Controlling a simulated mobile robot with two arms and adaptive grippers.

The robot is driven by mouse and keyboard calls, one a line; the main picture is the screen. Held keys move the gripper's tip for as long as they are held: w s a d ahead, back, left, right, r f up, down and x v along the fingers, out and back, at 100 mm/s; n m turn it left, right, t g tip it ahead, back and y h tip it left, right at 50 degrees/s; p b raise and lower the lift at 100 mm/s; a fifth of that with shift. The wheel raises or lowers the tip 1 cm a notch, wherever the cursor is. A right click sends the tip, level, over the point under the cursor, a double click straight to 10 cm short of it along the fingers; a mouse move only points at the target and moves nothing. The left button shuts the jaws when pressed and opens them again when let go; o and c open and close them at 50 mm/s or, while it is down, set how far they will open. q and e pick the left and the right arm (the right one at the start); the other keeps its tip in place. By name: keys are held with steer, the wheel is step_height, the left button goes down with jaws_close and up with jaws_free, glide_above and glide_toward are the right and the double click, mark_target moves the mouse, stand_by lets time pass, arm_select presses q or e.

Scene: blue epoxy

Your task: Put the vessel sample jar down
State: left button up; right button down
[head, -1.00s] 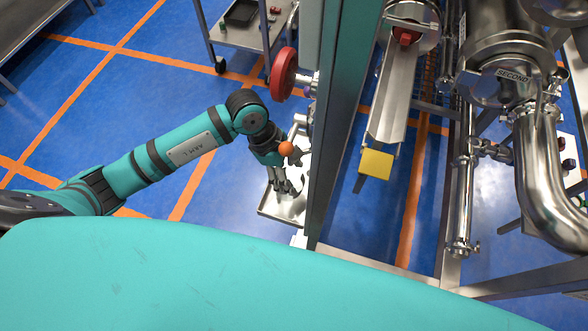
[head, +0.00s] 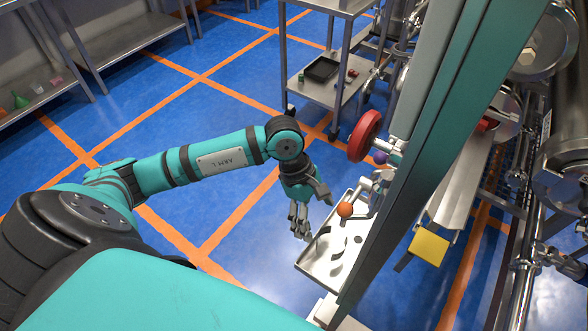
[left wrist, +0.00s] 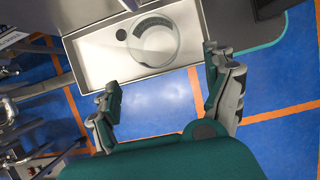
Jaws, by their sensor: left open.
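The sample jar (left wrist: 153,40) is a clear round vessel resting on a pale metal tray (left wrist: 88,68) in the left wrist view. A dark curved band and a small dark round spot show through or beside it. My left gripper (head: 315,210) is open and empty beside the tray's left edge. In the left wrist view its spread fingers (left wrist: 160,72) are on the near side of the jar, apart from it. My right gripper is not in view.
A teal and steel upright (head: 440,150) stands just right of the tray. A red wheel (head: 364,136) and an orange ball knob (head: 345,209) are near the gripper. A steel cart (head: 320,93) stands behind. Blue floor is clear to the left.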

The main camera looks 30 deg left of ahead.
arm_select(q)
steer(key=a+b, duration=0.1)
steer(key=a, duration=0.6)
steer(key=shift+w, duration=0.15)
